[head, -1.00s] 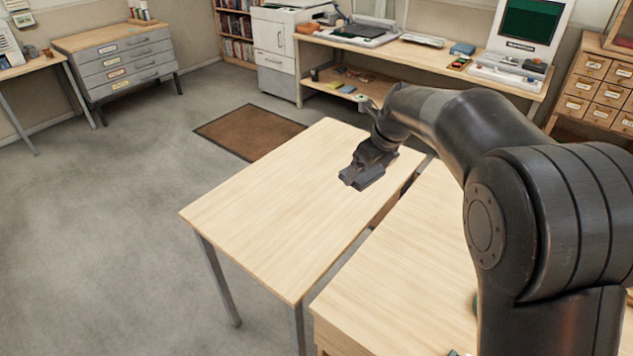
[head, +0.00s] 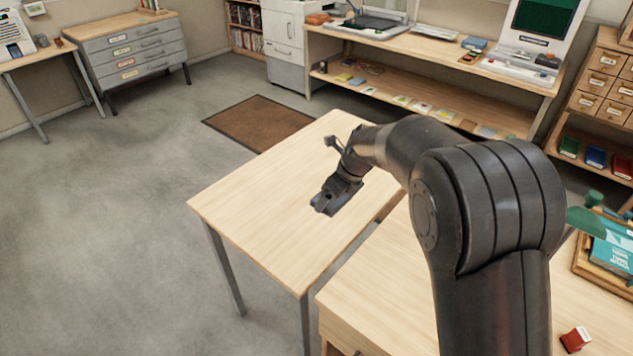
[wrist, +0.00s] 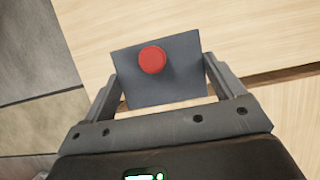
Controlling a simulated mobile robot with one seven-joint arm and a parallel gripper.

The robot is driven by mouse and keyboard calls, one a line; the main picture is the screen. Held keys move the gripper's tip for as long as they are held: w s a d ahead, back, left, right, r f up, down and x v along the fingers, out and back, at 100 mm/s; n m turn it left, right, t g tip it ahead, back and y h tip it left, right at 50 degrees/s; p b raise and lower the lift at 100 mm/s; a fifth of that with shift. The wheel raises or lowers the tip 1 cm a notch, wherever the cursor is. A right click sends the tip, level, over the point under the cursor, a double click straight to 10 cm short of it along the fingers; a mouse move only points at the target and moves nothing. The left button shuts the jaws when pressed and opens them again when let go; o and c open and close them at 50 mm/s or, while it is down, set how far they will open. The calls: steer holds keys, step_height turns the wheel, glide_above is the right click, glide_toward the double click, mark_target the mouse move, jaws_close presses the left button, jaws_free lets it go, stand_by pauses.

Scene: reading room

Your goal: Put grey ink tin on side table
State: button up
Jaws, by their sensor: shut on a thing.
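The grey ink tin (wrist: 182,84), a flat-faced block with a round red cap (wrist: 152,60), sits between the two fingers of my gripper in the wrist view. My gripper (head: 326,204) is shut on it, over the pale wooden side table (head: 257,205) with grey metal legs. In the head view I cannot make out the tin apart from the dark gripper. I cannot tell how far the tin is from the tabletop.
The side table's top is otherwise bare. A second wooden table (head: 373,287) stands to its right across a narrow gap, with a small red box (head: 576,339) and a tray (head: 594,265) on it. A brown mat (head: 257,124) lies on the floor behind.

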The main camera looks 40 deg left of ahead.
steer(key=s+a+f, duration=0.1)
steer(key=a+f, duration=0.1)
steer(key=a, duration=0.1)
steer(key=s+a+f, duration=0.2)
steer(key=a, duration=0.1)
steer(key=s+a+f, duration=0.2)
steer(key=a+f, duration=0.1)
steer(key=a, duration=0.1)
steer(key=shift+a, duration=0.1)
steer(key=shift+f, duration=1.95)
steer(key=shift+f, duration=0.2)
steer(key=o, duration=1.1)
steer(key=v, duration=1.2)
steer(key=shift+r, duration=0.2)
